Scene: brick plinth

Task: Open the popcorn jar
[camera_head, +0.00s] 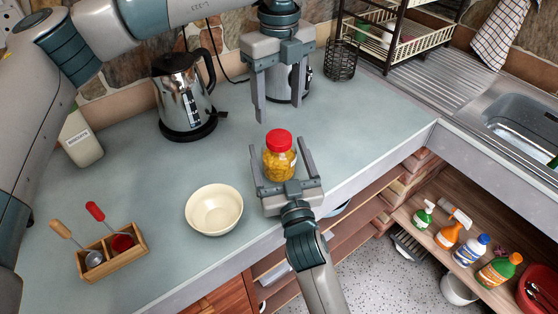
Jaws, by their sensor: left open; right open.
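The popcorn jar (279,163) is clear, filled with yellow popcorn, and stands upright on the counter. Its red lid (278,140) is on top. My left gripper (280,115) is open, above and behind the jar, its fingers pointing down and apart from the lid. My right gripper (279,166) comes in from the front edge. Its open fingers reach to either side of the jar, with a visible gap on each side. I cannot tell whether its palm touches the jar.
A cream bowl (214,211) and a wooden holder (112,251) with utensils stand left of the jar. A steel kettle (185,98) and a white canister (80,138) stand further back. A sink (515,120) and dish rack (400,45) are at right. The counter right of the jar is clear.

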